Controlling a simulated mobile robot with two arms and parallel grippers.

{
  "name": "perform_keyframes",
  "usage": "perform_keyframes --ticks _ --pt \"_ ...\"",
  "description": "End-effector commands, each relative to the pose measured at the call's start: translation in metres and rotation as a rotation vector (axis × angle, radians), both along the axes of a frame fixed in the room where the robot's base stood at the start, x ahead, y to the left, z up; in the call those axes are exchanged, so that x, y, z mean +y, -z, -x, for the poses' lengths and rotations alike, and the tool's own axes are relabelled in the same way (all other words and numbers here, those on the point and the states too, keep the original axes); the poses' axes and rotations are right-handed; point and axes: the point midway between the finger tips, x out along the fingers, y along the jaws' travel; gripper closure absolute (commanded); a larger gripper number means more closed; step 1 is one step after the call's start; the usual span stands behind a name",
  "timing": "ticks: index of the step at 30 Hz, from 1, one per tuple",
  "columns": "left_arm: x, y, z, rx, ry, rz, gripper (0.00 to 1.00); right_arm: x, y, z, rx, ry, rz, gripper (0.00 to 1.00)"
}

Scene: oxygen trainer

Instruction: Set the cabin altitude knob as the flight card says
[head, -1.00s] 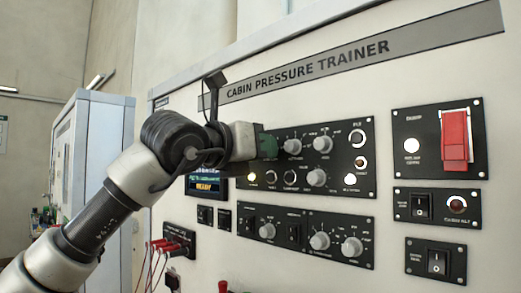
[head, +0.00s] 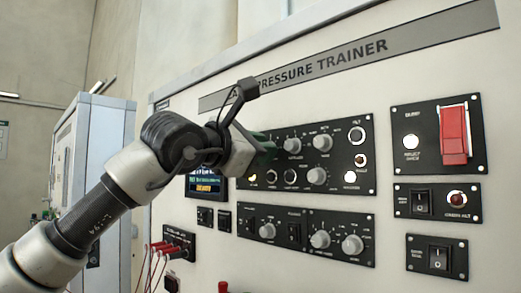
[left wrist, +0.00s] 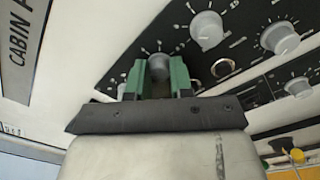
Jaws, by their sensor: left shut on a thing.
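My left gripper (head: 264,148) is at the upper left part of the black control panel (head: 340,196). In the left wrist view its two green fingers (left wrist: 158,82) are shut on a grey knob (left wrist: 158,66), one finger on each side. In the head view that knob is hidden behind the gripper. Its label cannot be read, so I cannot tell by name whether it is the cabin altitude knob. Its pointer setting is also unclear. No flight card is identifiable. My right gripper is not in view.
Other grey knobs sit close by, one just right of the gripper (head: 292,145) and another beyond it (head: 323,142). A small screen (head: 204,184) with coloured text is partly behind my wrist. A red guarded switch (head: 454,136) is at the right. Red leads (head: 165,247) hang lower left.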

Motion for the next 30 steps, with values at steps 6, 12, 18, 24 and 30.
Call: perform_keyframes --ticks 6,12,18,24,30 --pt "0.0 -0.002 0.001 -0.15 0.001 -0.146 1.0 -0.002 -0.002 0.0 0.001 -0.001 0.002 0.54" --pt "0.0 -0.002 0.0 -0.284 0.001 -0.279 1.0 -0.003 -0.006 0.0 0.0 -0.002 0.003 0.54" --pt "0.0 -0.002 0.0 -0.417 0.001 -0.414 1.0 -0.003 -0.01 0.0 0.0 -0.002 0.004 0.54" --pt "0.0 -0.002 0.0 -0.551 0.003 -0.548 1.0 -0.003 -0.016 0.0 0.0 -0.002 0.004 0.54" --pt "0.0 -0.002 0.0 -0.684 0.003 -0.684 1.0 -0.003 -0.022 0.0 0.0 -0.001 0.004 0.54"
